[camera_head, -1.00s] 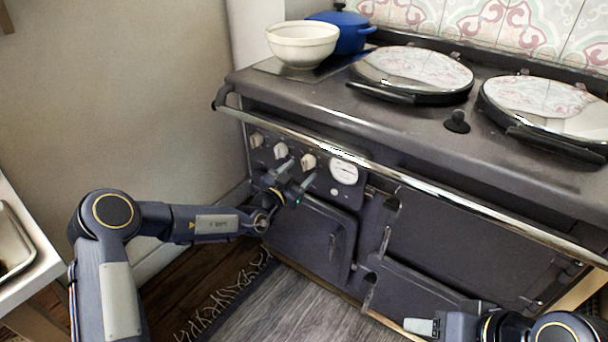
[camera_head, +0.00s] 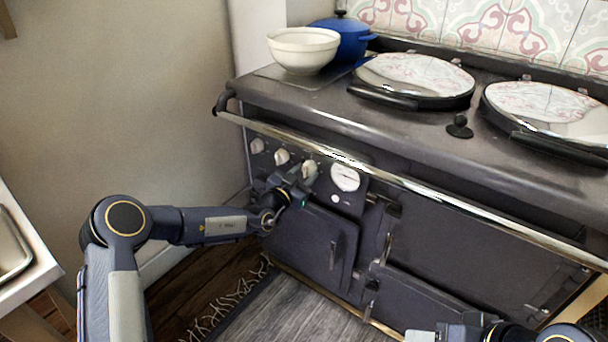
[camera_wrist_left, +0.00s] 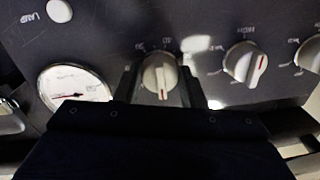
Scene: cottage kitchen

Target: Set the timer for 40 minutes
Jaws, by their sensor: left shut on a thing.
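The stove's control panel (camera_wrist_left: 215,25) carries white knobs in a row beside a round gauge (camera_head: 345,177). My left gripper (camera_head: 298,187) is at the knob (camera_head: 309,168) nearest the gauge. In the left wrist view, which is upside down, its two dark fingers stand on either side of this white knob (camera_wrist_left: 158,72) and are shut on it. A red mark on the knob points down in that view. The print around the knob is too small to read, so I cannot tell its setting. My right gripper is out of view; only part of my right arm shows at bottom right.
A chrome rail (camera_head: 400,180) runs along the stove front above the panel. Below the panel is an oven door (camera_head: 310,240). Two other knobs (camera_head: 282,156) (camera_head: 257,145) sit to the left. A cream bowl (camera_head: 303,50) and a blue pot (camera_head: 345,38) stand on top.

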